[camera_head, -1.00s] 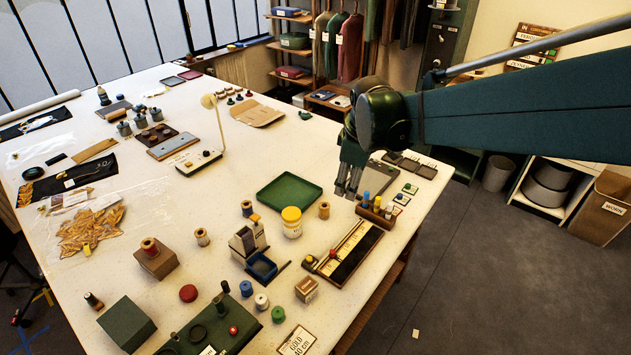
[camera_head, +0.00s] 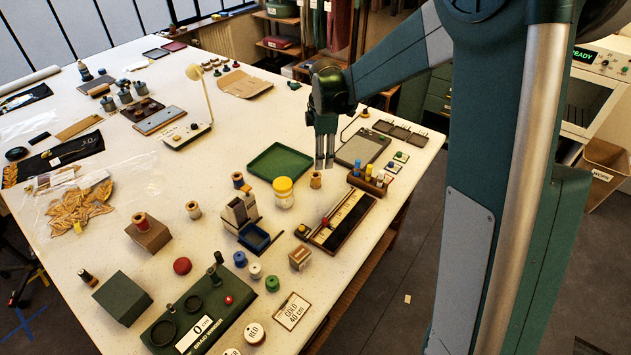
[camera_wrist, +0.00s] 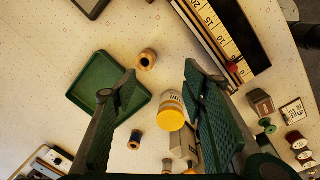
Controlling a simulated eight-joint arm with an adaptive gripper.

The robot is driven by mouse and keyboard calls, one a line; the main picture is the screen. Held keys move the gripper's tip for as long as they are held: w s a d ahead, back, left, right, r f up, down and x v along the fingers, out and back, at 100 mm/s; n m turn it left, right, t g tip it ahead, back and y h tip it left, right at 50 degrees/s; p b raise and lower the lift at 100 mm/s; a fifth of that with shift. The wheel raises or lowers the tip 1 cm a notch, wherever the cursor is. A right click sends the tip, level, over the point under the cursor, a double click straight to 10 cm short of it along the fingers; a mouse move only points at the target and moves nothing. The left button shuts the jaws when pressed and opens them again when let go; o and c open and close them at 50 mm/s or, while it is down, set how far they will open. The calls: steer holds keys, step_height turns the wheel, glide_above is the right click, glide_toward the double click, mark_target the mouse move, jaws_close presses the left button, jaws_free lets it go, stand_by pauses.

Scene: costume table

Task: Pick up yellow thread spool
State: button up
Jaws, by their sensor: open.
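A tan wooden spool (camera_head: 316,180), the yellowest-looking loose spool, stands upright just right of the yellow-lidded jar (camera_head: 283,193); I cannot tell its thread colour surely. In the wrist view the spool (camera_wrist: 147,60) shows beyond the fingers, left of the jar (camera_wrist: 171,108). A small yellow piece (camera_head: 368,171) also stands in a wooden rack at the right; whether it is a spool is unclear. My gripper (camera_head: 325,165) points down, open and empty, just above and behind the tan spool in the head view. Its fingers (camera_wrist: 160,72) are spread wide.
A green tray (camera_head: 280,146) lies left of my gripper. A ruler board (camera_head: 345,219) lies to the right. Darker spools (camera_head: 238,180), a grey dispenser with a blue tray (camera_head: 254,237) and a beige spool (camera_head: 193,210) stand nearby.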

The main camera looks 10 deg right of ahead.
mark_target(315, 178)
steer(key=w+a+f+n+g, duration=0.1)
steer(key=w+f+n, duration=0.1)
steer(key=w+f, duration=0.2)
step_height(315, 178, down, 4)
steer(key=shift+w+a+r+n, duration=0.1)
steer(key=shift+w+a+n, duration=0.1)
steer(key=shift+a+n, duration=0.15)
steer(key=shift+f, duration=1.3)
steer(key=shift+f, duration=0.15)
steer(key=shift+w+f, duration=0.1)
steer(key=shift+f, duration=2.35)
steer(key=c, duration=1)
